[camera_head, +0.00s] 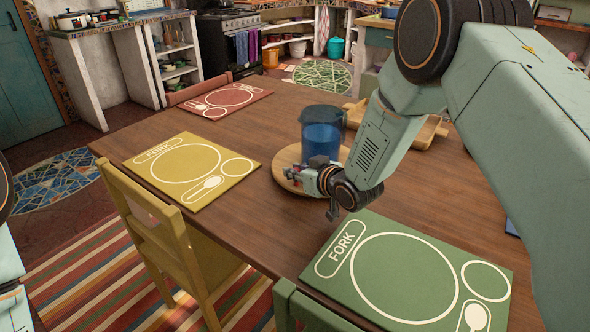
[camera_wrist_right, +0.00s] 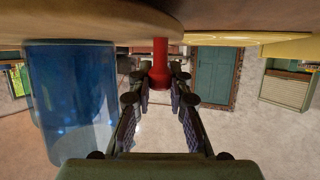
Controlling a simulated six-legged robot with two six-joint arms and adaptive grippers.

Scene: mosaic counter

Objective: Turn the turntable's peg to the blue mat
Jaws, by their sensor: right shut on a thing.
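The turntable (camera_head: 283,181) is a round wooden board on the table, with a blue see-through pitcher (camera_head: 322,135) on it. My right gripper (camera_head: 311,178) is at the turntable's near side. In the right wrist view, which is upside down, the right gripper (camera_wrist_right: 160,88) is shut on the red peg (camera_wrist_right: 160,60); the pitcher (camera_wrist_right: 70,95) is beside it. The peg is on the side between the yellow mat (camera_head: 190,165) and the green mat (camera_head: 345,292). A sliver of blue, perhaps the blue mat (camera_head: 511,228), shows at the right, mostly hidden by my arm. My left gripper is out of view.
A red mat (camera_head: 217,101) lies at the table's far left. A wooden tray (camera_head: 430,133) stands behind the turntable, partly hidden by my right arm. A yellow chair (camera_head: 165,235) and a green chair (camera_head: 300,308) stand at the near edge.

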